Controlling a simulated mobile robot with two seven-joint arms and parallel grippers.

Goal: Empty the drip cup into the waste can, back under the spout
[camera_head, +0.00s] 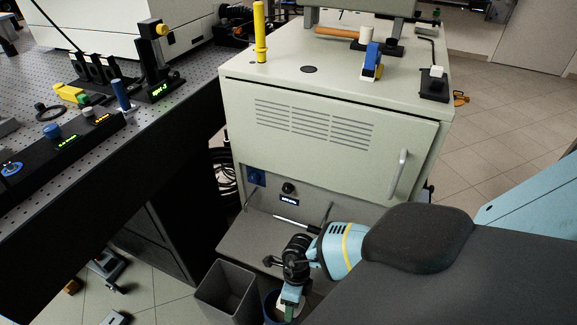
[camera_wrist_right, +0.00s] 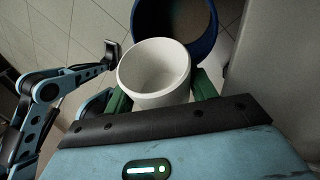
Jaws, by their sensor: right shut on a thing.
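The white drip cup (camera_wrist_right: 156,88) sits between the green fingers of my right gripper (camera_wrist_right: 163,92) in the right wrist view; the gripper is shut on it. Its open mouth shows, with a pale interior; I cannot tell whether liquid is inside. In the head view my right gripper (camera_head: 288,303) is low in front of the cabinet, and the cup is mostly hidden there. A round dark blue can (camera_wrist_right: 207,30) is just beyond the cup; its rim shows beside the gripper in the head view (camera_head: 269,308). My left gripper is not in view.
A grey square bin (camera_head: 226,293) stands left of the blue can. The pale cabinet (camera_head: 330,120) has a low front shelf (camera_head: 250,240) and a door handle (camera_head: 398,172). The dark optical table (camera_head: 150,130) bounds the left side. Tiled floor (camera_head: 510,110) is open at right.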

